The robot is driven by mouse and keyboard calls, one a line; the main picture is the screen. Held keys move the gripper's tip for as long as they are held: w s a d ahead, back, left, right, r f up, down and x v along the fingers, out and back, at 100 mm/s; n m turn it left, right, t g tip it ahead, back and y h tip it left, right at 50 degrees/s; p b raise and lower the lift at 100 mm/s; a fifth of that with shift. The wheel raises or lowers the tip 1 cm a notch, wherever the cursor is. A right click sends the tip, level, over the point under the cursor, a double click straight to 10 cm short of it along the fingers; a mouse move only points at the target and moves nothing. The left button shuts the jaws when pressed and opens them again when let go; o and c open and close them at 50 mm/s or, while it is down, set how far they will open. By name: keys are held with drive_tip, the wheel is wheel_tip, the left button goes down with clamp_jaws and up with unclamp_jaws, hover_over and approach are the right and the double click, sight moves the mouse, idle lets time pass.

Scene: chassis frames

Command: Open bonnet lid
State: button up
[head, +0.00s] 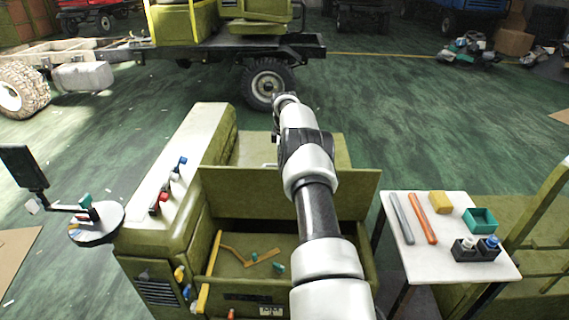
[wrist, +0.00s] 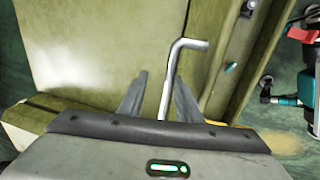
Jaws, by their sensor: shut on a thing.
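In the head view, a green panel (head: 240,192), which looks like the bonnet lid, stands raised at the far side of an open green bay (head: 232,262). My arm crosses in front of it and hides part of it. My gripper (wrist: 160,75) shows in the wrist view, its two dark fingers on either side of a bent metal rod (wrist: 188,44). It is shut on this rod, which looks like a handle. A worn green panel (wrist: 90,40) lies beyond the fingers. I cannot make out the fingers in the head view.
A white side table (head: 455,273) at right carries tools, a teal box (head: 480,220) and bottles. A round stand (head: 97,225) with a screen is at left. Small coloured items lie on the pale left ledge (head: 197,135). Open floor (head: 400,110) lies beyond, with vehicles behind.

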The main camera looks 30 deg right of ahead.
drive_tip(key=shift+o, duration=0.8)
drive_tip(key=shift+w+d, duration=0.3)
drive_tip(key=shift+d, duration=0.2)
drive_tip(key=shift+r, duration=0.15)
drive_tip(key=s+a+r, duration=0.1)
drive_tip(key=r, duration=0.7)
drive_tip(key=s+a+r+p, duration=0.1)
drive_tip(key=s+r, duration=0.1)
drive_tip(key=r, duration=0.6)
drive_tip(key=shift+a+r, duration=0.25)
drive_tip(key=shift+r, duration=0.1)
drive_tip(key=shift+f, duration=0.1)
